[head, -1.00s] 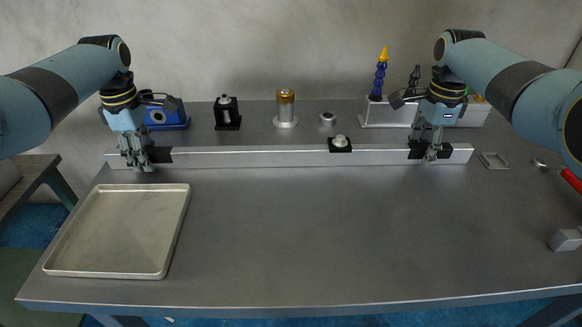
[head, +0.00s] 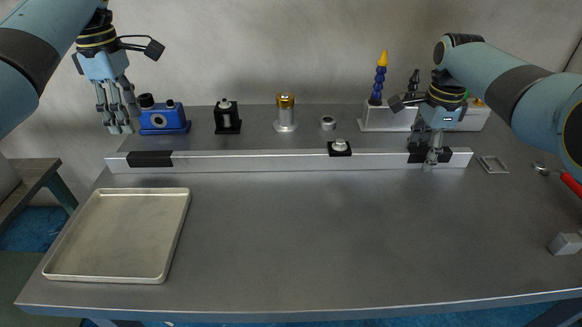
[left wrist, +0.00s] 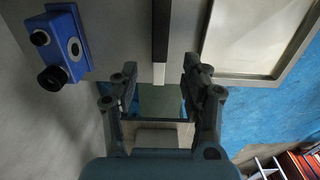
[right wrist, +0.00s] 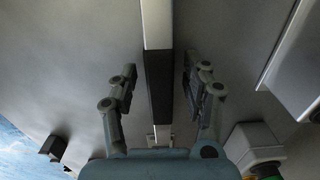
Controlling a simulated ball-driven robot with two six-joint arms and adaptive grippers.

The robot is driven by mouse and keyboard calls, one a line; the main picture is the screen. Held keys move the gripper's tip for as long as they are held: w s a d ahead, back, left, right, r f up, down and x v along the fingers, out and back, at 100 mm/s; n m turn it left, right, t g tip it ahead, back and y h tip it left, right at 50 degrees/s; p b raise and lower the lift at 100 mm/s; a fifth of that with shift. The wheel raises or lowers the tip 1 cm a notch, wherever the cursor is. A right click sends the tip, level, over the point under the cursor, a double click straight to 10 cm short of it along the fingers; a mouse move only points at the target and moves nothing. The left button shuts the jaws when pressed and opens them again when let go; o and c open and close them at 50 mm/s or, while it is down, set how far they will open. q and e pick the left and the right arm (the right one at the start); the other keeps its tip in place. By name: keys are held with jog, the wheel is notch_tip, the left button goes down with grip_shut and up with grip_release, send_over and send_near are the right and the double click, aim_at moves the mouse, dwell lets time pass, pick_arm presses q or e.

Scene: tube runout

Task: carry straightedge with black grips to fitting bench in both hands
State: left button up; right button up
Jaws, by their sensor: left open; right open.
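The straightedge (head: 250,161) is a long pale metal bar lying across the table, with a black left grip (head: 150,159) and a black right grip (head: 416,155). My left gripper (head: 117,128) is open, raised above and behind the bar's left end, apart from it. In the left wrist view the black grip (left wrist: 161,30) lies beyond my open fingers. My right gripper (head: 430,165) is open at the right grip, partly hiding it. In the right wrist view that grip (right wrist: 158,88) runs between the open fingers. I cannot make out which surface is the fitting bench.
A metal tray (head: 120,235) lies front left. A small black-based block (head: 340,147) is against the bar. Behind stand a blue device (head: 163,118), a black fixture (head: 227,117), a gold-topped cylinder (head: 286,112) and a white block (head: 388,117). The table's front middle is clear.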

jog(key=shift+r, duration=0.3)
pick_arm(q)
jog(key=shift+r, duration=0.5)
pick_arm(e)
notch_tip(320, 180, up, 11)
jog(key=shift+r, duration=0.2)
